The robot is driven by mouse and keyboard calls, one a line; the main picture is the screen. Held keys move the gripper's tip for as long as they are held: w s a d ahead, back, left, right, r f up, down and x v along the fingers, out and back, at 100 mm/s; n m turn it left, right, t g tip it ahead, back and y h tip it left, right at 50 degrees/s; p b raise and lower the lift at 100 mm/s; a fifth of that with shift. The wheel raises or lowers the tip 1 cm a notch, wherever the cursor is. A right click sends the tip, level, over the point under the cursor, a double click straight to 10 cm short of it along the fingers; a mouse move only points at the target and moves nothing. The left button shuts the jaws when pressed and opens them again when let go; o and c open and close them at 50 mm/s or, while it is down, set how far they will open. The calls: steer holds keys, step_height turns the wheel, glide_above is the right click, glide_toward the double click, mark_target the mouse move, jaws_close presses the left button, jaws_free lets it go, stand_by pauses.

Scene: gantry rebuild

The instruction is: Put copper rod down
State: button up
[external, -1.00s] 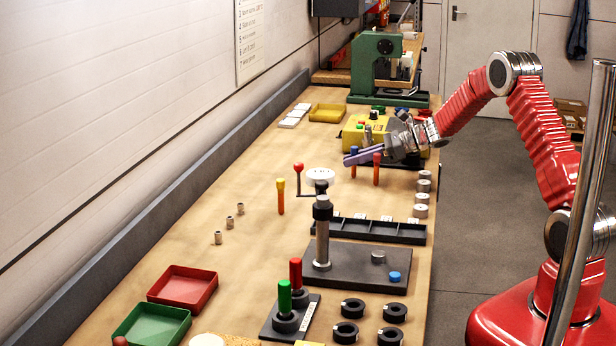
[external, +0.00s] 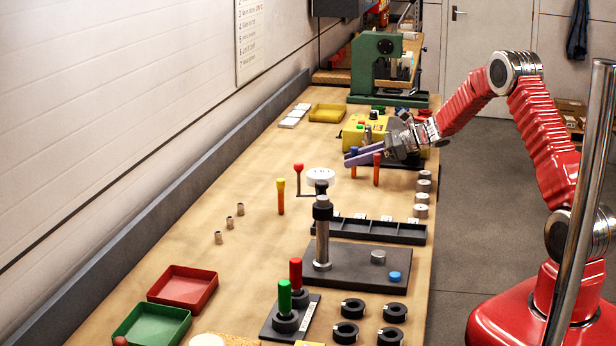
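Several upright copper-orange rods with coloured caps stand on the workbench. One has a red cap (external: 376,172), one has a blue cap (external: 353,171), and one with a yellow cap (external: 281,198) stands apart to the left. My gripper (external: 358,158), with purple fingers, reaches in low from the right, its fingers pointing left. The fingers are level with the upper parts of the red-capped and blue-capped rods. The red-capped rod is in front of the fingers, and the blue-capped one is at their tips. Whether either rod is gripped cannot be made out.
A yellow box (external: 352,134) and a green press (external: 374,68) stand behind the gripper. A red-knobbed stand (external: 299,180), a black tray (external: 385,232) and a dark fixture with a post (external: 322,240) are nearer. The bench's left middle is mostly clear.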

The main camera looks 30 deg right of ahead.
steer(key=v, duration=1.1)
steer(key=shift+s+d, duration=0.2)
steer(key=shift+d, duration=0.15)
steer(key=shift+a+r, duration=0.1)
steer(key=shift+r, duration=0.05)
steer(key=s+a+r+n+g+h, duration=0.1)
steer(key=s+a+r+n+g, duration=0.2)
steer(key=s, duration=0.4)
steer(key=s+a+r+n+h, duration=0.2)
steer(key=s+a+n, duration=0.1)
steer(key=s+n, duration=0.3)
steer(key=s+a+r+n+g+h, duration=0.1)
steer(key=s+a+r+n+g, duration=0.2)
steer(key=s, duration=0.4)
steer(key=s+d+n+t+h, duration=0.1)
steer(key=s+d+n+h, duration=0.1)
steer(key=s+n, duration=0.4)
steer(key=s+d+n+t+h, duration=0.2)
steer(key=s+n+h, duration=0.3)
steer(key=s, duration=0.8)
steer(key=shift+s+d+n, duration=0.2)
steer(key=shift+d+n, duration=0.5)
steer(key=shift+n, duration=0.4)
